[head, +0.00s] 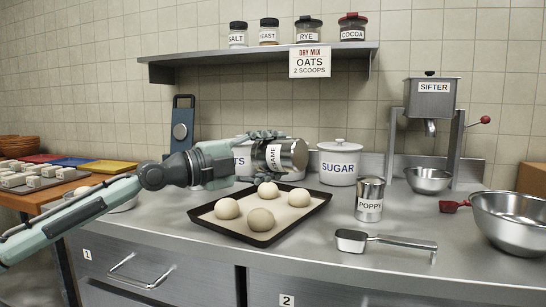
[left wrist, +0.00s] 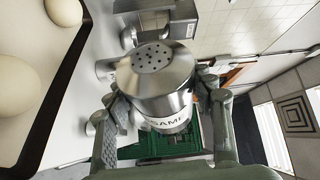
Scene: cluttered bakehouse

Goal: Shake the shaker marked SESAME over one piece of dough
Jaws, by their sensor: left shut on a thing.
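My left gripper (head: 268,157) is shut on the metal shaker marked SESAME (head: 290,155). It holds the shaker on its side above the back of the dark baking tray (head: 217,228), with the lid end toward the right. In the left wrist view the shaker (left wrist: 155,85) sits between the fingers (left wrist: 160,115), its perforated lid showing and its label partly hidden. Several round dough pieces lie on the tray: one at the front (head: 261,219), one at left (head: 227,208), one at right (head: 299,197) and one at the back (head: 268,190). My right gripper is not in view.
A POPPY shaker (head: 369,200) and a metal scoop (head: 385,241) stand right of the tray. A SUGAR pot (head: 339,163) and another white pot (head: 240,156) are behind. A sifter (head: 432,98) and steel bowl (head: 512,220) are at right. The shelf (head: 260,56) hangs above.

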